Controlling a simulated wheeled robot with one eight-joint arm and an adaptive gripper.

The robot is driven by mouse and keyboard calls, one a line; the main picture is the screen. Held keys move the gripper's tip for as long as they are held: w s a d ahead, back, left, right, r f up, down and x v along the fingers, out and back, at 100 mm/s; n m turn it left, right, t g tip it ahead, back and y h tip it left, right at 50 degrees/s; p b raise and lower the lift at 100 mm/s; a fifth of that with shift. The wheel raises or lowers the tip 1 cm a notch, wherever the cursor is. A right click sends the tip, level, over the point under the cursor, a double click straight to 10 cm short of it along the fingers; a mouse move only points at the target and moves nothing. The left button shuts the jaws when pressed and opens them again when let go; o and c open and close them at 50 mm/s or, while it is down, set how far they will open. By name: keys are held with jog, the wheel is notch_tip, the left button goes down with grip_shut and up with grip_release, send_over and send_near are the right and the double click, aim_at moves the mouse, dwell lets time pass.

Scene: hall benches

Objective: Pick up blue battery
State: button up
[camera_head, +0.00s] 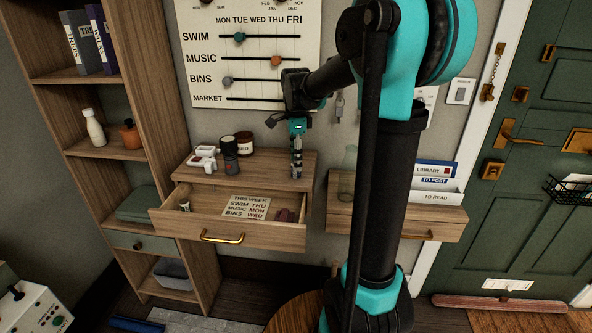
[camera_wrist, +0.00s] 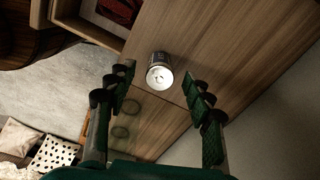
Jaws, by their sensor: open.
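A short upright cylinder with a pale metal end and a small centre button (camera_wrist: 160,72) stands on the wooden shelf top in the wrist view. It looks like the battery, but its shaded side shows no clear blue. My gripper (camera_wrist: 159,88) is open and empty, with one finger on each side of the view and the cylinder between and slightly beyond the tips. In the head view my gripper (camera_head: 297,168) points down over the right part of the drawer unit's top (camera_head: 262,168). I cannot make out the battery there.
A dark jar (camera_head: 244,143), a dark green cylinder (camera_head: 229,154) and a white holder (camera_head: 203,158) stand left of my gripper. The drawer (camera_head: 182,226) below is open, with a card (camera_head: 246,208) inside. The wall board (camera_head: 262,14) is close behind.

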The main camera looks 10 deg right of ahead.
jog(key=shift+f, duration=0.55)
grip_shut()
jog(key=shift+r, duration=0.1)
